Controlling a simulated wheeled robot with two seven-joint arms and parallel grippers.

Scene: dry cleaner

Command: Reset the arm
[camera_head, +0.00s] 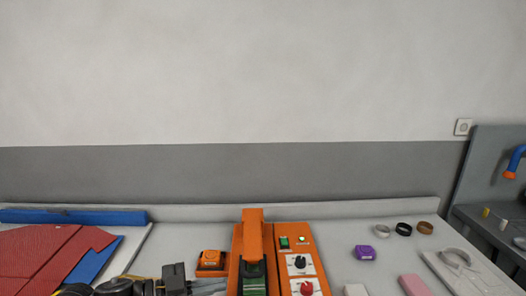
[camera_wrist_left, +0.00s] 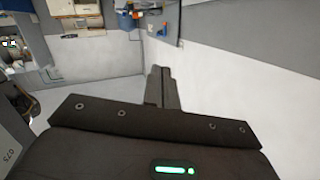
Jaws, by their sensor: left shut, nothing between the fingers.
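My left gripper (camera_head: 212,285) comes in from the lower left of the head view, low in the picture. Its fingers point right, toward the orange machine's left side. The fingers are together with nothing between them. In the left wrist view the shut fingers (camera_wrist_left: 161,72) stand up in the middle against a pale wall. Whether the fingertips touch the machine cannot be told. My right gripper is in neither view.
An orange machine (camera_head: 279,232) with knobs stands on the pale counter, beside a small orange block (camera_head: 211,258). Red folded cloth (camera_head: 35,255) lies at left. A purple item (camera_head: 364,252), rings (camera_head: 403,229) and a pink block (camera_head: 414,285) lie at right.

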